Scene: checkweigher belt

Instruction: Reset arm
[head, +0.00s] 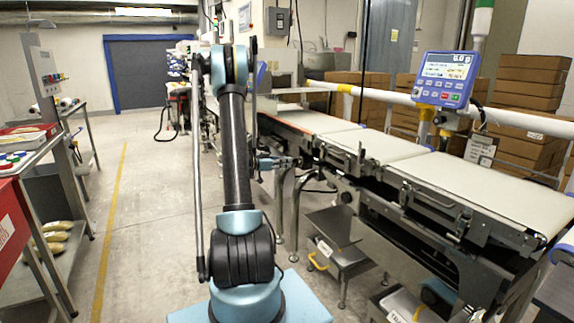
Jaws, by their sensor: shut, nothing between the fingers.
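My arm rises from my base in the middle of the head view and folds over at the top. My gripper (292,162) shows small beside the upright link, pointing right toward the near side of the conveyor. It is shut with nothing held. Its fingertips are hard to make out against the dark machine frame. The checkweigher belt (478,186) runs from the middle back to the right, its white surface bare.
A blue display unit (444,80) stands over the belt. Cardboard boxes (529,80) are stacked behind the rail (520,121). A shelf rack (62,262) with goods stands at left. Clear floor with a yellow line (112,210) lies between. A low stand (337,245) sits under the conveyor.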

